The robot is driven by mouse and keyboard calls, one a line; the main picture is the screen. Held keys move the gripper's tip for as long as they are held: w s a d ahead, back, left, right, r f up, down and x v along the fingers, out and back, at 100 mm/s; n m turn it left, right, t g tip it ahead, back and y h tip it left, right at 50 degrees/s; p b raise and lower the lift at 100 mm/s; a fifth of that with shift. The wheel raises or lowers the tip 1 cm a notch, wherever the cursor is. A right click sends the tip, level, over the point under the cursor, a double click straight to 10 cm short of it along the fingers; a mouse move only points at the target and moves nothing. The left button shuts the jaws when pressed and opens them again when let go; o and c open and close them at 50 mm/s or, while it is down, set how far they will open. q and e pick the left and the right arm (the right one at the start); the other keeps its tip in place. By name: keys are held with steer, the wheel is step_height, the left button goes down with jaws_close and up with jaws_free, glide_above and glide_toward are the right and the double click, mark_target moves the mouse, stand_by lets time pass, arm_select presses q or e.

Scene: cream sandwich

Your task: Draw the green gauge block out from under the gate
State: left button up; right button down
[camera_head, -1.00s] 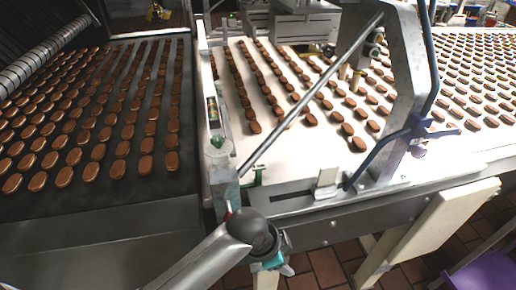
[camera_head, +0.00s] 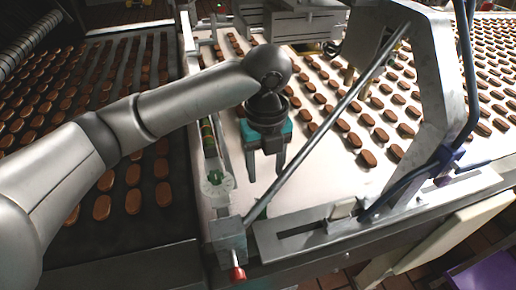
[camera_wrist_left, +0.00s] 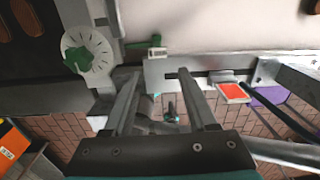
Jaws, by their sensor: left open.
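In the head view my left gripper (camera_head: 265,178) points down over the belt's near left part. I cannot make out the block there. The gate (camera_head: 438,95) is a grey metal frame at the right, with a slanting rod (camera_head: 335,115) running down to the left.
A dial with a green knob (camera_head: 218,182) stands left of my gripper, and a red knob (camera_head: 238,274) is at the front corner. A slotted metal rail (camera_head: 300,232) runs along the front edge. Rows of brown biscuits cover the pale belt (camera_head: 330,180) and the dark belt.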

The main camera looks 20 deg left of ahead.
mark_target(263, 205)
arm_select(q)
steer(key=f, duration=0.4)
steer(key=f+b, duration=0.1)
steer(key=f, duration=0.4)
steer(key=f+b, duration=0.1)
steer(key=f, duration=0.3)
steer(key=shift+w+a+f, duration=0.15)
steer(key=shift+a+f, duration=0.2)
steer(key=shift+f, duration=0.5)
jaws_close()
steer(key=shift+d, duration=0.1)
